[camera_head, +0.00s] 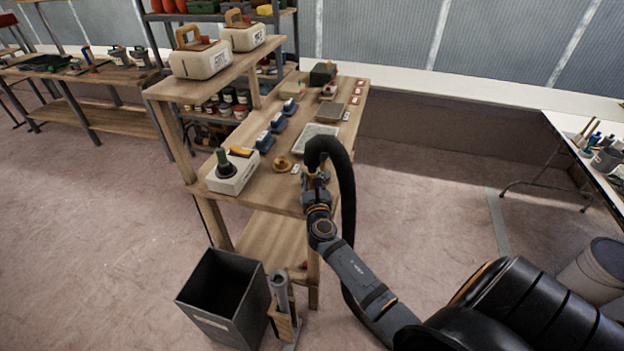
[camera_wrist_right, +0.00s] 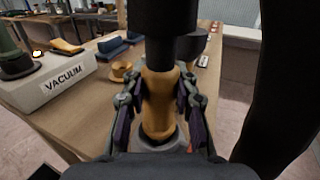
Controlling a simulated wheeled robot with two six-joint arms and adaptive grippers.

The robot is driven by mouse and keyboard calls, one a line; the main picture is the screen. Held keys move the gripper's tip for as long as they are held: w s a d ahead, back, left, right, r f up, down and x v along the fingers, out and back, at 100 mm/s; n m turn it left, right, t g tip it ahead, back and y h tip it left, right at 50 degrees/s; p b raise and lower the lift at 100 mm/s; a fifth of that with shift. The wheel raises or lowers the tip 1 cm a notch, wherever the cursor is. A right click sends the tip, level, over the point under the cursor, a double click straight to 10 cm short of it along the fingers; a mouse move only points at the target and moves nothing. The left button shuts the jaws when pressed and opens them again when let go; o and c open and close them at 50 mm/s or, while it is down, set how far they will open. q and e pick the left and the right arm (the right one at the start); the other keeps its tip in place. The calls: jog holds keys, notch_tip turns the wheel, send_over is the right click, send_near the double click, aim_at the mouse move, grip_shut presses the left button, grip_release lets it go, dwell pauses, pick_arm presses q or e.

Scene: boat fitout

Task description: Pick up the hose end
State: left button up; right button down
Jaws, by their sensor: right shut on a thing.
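My right gripper (camera_head: 316,180) is at the near right edge of the wooden workbench. In the right wrist view its two fingers (camera_wrist_right: 158,112) are closed around the tan, wood-coloured cuff of the hose end (camera_wrist_right: 158,90). A black hose (camera_head: 345,175) arches up over the gripper and hangs down beside my right arm. In the wrist view the hose runs up out of the top of the picture and also fills the right side. A grey ring shows under the cuff. My left gripper is not in view.
A white box marked VACUUM (camera_wrist_right: 52,85), with a dark green fitting, stands on the bench (camera_head: 262,183). A brass-coloured fitting (camera_head: 284,164) and several blue blocks lie nearby. A dark open bin (camera_head: 222,300) stands on the floor. The floor at left is clear.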

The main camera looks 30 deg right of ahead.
notch_tip(320, 180, up, 12)
jog(key=p, duration=0.4)
notch_tip(320, 180, up, 15)
jog(key=p, duration=0.2)
